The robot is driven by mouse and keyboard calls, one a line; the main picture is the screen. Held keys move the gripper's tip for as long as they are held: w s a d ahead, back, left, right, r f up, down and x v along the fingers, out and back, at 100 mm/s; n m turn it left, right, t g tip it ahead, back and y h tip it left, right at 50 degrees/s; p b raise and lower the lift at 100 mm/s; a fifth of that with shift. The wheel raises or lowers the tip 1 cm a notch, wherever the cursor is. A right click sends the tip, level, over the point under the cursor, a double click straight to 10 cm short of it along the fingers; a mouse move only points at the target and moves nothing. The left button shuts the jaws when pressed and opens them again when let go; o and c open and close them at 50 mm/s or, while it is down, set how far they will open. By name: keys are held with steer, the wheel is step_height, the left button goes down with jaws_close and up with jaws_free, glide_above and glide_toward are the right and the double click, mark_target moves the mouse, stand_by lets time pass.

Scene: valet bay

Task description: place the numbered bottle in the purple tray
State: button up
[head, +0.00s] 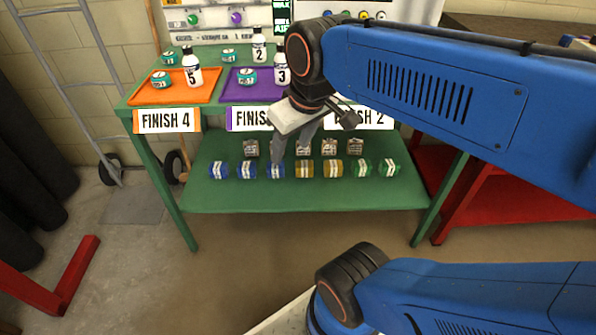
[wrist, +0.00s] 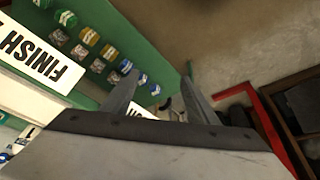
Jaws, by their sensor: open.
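The purple tray (head: 236,92) lies on the green bench top, partly hidden by my arm on its right. A white bottle marked 3 (head: 281,70) with a black cap stands upright at the tray's right part, close beside my arm. A bottle marked 2 (head: 259,48) stands upright behind the tray. A bottle marked 5 (head: 192,70) stands upright on the orange tray (head: 148,97). My gripper (head: 291,152) is open and empty, fingers down, in front of the bench's front edge. In the wrist view, its two fingers (wrist: 158,78) are apart with nothing between them.
Teal tins (head: 247,77) stand on and behind the trays. FINISH signs (head: 168,120) hang along the front edge. The lower green shelf (head: 300,198) holds several blue, gold and green cans and some small boxes. A red stand (head: 480,198) is at the right. Floor in front is clear.

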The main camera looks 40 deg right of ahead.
steer(key=s+a+f+m, duration=0.1)
steer(key=s+f, duration=0.2)
steer(key=f, duration=0.1)
steer(key=shift+s+f+t, duration=0.3)
steer(key=shift+s+f, duration=0.05)
steer(key=shift+f, duration=0.05)
